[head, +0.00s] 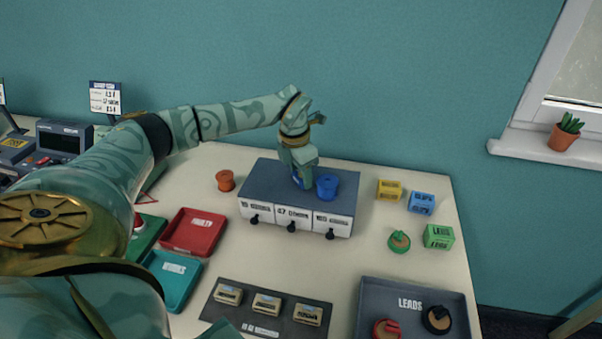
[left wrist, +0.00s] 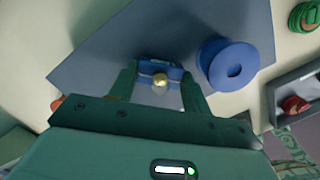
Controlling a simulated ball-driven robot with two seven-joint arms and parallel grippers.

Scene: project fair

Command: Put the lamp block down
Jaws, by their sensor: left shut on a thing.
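My left gripper (head: 299,170) points down over the top of a grey-blue drawer unit (head: 262,180) and is shut on the lamp block. The lamp block (left wrist: 174,73) is blue with a small round yellowish lamp and sits between the two fingers in the left wrist view. In the head view the gripper mostly hides it. It is at or just above the unit's top; I cannot tell whether it touches. A blue spool (head: 327,186) stands right beside it on the same top, and it also shows in the left wrist view (left wrist: 216,62). My right gripper is not in view.
An orange spool (head: 225,180) stands left of the unit. Yellow (head: 389,189), blue (head: 422,203) and green (head: 438,236) boxes are at right. A dark leads tray (head: 408,290), a red tray (head: 193,232) and a teal tray (head: 173,278) lie nearer.

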